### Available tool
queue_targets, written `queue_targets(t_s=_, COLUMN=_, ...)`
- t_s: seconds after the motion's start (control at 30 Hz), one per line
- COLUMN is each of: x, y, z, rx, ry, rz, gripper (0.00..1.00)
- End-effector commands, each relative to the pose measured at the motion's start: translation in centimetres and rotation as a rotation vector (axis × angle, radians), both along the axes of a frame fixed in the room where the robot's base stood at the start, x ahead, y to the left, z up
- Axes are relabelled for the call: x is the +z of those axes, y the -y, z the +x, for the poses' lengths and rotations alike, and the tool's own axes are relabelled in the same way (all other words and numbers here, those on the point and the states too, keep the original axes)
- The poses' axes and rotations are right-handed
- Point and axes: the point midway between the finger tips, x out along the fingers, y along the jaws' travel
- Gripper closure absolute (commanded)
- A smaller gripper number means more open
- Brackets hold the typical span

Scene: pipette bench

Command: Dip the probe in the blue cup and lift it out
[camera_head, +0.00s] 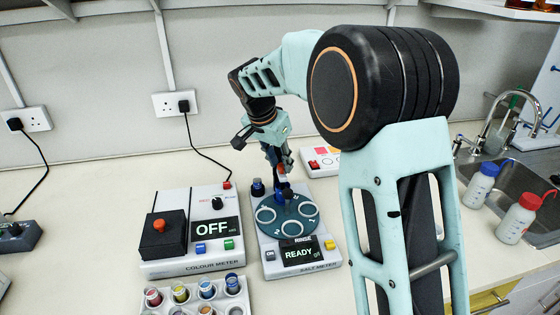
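The salt meter (270,250) stands on the bench at the centre, its display reading READY. A dark teal disc (285,226) with several white-ringed places lies on its top. Small dark-blue things stand at the back of the meter, one at the left (257,187) and one by the disc's rear edge (287,194); I cannot tell whether either is the blue cup. My gripper (279,168) points down above the rear of the meter, near a small red part. The view is too small to tell the probe apart or whether my fingers are closed on it.
The colour meter (178,262), reading OFF, stands left of the salt meter. A rack (243,292) of coloured vials is in front. Wash bottles (513,220) stand beside the sink (543,205).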

Motion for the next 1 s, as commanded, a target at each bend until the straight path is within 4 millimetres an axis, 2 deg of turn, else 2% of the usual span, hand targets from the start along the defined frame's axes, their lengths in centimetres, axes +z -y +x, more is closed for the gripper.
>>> queue_targets(t_s=0.1, x=0.0, y=0.0, z=0.0, rx=0.0, ry=0.0, rz=0.0, gripper=0.74)
queue_targets(t_s=0.33, x=0.0, y=0.0, z=0.0, rx=0.0, ry=-0.001, rz=-0.001, gripper=0.99)
queue_targets(t_s=0.67, x=0.3, y=0.0, z=0.0, rx=0.0, ry=0.0, rz=0.0, gripper=1.0)
queue_targets(t_s=0.77, x=1.4, y=0.0, z=0.0, rx=-0.001, ry=0.002, rz=-0.001, gripper=1.0)
queue_targets(t_s=1.0, x=5.6, y=0.0, z=0.1, rx=0.0, ry=0.003, rz=-0.001, gripper=1.0)
